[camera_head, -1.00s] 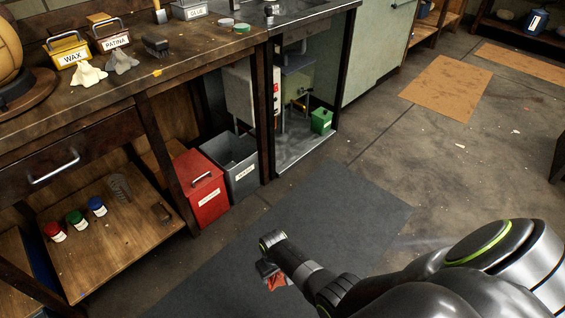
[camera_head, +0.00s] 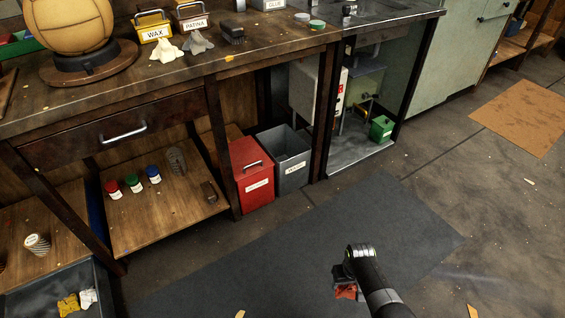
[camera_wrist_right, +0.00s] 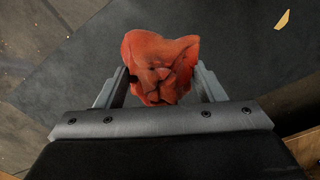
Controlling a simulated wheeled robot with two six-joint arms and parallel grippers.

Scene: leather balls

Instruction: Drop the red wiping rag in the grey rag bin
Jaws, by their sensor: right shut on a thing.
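The red rag (camera_wrist_right: 160,68) is crumpled between the two fingers of my right gripper (camera_wrist_right: 160,88) in the right wrist view. In the head view my right gripper (camera_head: 346,284) hangs over the dark floor mat, and a bit of the red rag (camera_head: 346,292) shows under it. The grey rag bin (camera_head: 291,163) stands open-topped on the floor under the bench, up and to the left of the gripper; its label is too small to read surely. The gripper is well apart from the bin. My left gripper is not in view.
A lidded red bin (camera_head: 251,176) stands directly left of the grey bin. A bench leg (camera_head: 325,110) rises just right of it, and the bench top (camera_head: 270,52) overhangs. The dark mat (camera_head: 300,245) in front is clear. A small green box (camera_head: 381,129) sits under the sink.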

